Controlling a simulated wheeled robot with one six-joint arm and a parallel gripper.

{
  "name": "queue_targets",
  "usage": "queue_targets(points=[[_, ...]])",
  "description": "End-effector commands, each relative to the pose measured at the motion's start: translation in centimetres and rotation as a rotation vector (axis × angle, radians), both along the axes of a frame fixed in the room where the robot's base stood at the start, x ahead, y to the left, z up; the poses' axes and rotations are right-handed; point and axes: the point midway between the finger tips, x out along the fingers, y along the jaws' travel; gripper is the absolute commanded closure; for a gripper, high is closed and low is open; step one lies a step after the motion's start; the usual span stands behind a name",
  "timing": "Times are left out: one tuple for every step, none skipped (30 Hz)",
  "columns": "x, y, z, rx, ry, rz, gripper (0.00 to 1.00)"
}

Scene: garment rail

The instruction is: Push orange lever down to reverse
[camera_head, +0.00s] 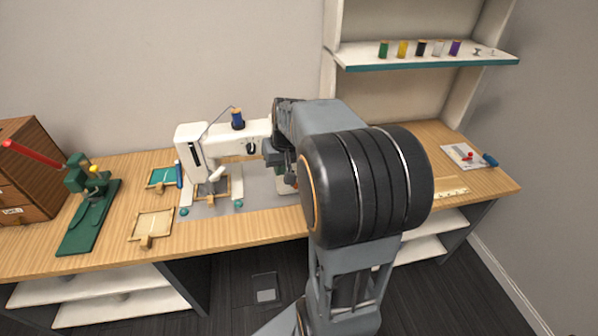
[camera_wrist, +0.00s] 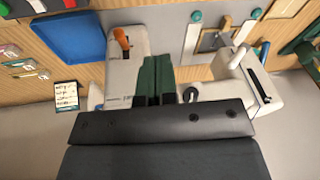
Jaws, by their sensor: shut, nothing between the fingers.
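The orange lever (camera_wrist: 121,38) shows in the wrist view on the white right-hand end of the sewing machine (camera_head: 195,150). It sticks out from a slot in the white body. In the head view my arm hides it. My gripper (camera_wrist: 156,60) has its green fingers together and empty, and in the wrist view they are to the right of the lever, with a gap between. The machine also shows in the wrist view (camera_wrist: 250,85), its needle end at the right. Whether the fingertips touch the machine body, I cannot tell.
A blue tray (camera_wrist: 75,38) lies near the lever in the wrist view. A blue thread spool (camera_head: 237,119) stands on top of the machine. Wooden hoops (camera_head: 152,225) and a green press (camera_head: 88,210) stand to the left. A shelf (camera_head: 430,60) with several spools hangs at the back right.

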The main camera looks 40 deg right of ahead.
Motion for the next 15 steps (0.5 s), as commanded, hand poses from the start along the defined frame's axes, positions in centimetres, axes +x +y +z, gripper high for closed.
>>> queue_targets(points=[[0.8,-2.4,-0.3,0.017,0.010,-0.036,1.00],[1.2,-3.6,-0.5,0.027,0.011,-0.053,1.00],[1.6,-5.1,-0.9,0.038,0.013,-0.071,1.00],[1.9,-6.2,-1.2,0.045,0.014,-0.085,1.00],[2.1,-7.1,-1.4,0.053,0.014,-0.096,1.00],[2.3,-8.2,-1.8,0.062,0.015,-0.108,1.00],[2.4,-9.0,-2.0,0.067,0.015,-0.118,1.00],[2.5,-9.6,-2.2,0.072,0.015,-0.124,1.00],[2.5,-10.3,-2.4,0.076,0.014,-0.132,1.00],[2.6,-10.7,-2.6,0.080,0.014,-0.136,1.00],[2.6,-11.0,-2.7,0.082,0.013,-0.140,1.00],[2.7,-11.3,-2.8,0.084,0.012,-0.144,1.00],[2.7,-11.5,-2.9,0.086,0.013,-0.145,1.00],[2.7,-11.6,-2.9,0.086,0.013,-0.146,1.00],[2.7,-11.6,-2.9,0.087,0.013,-0.147,1.00]])
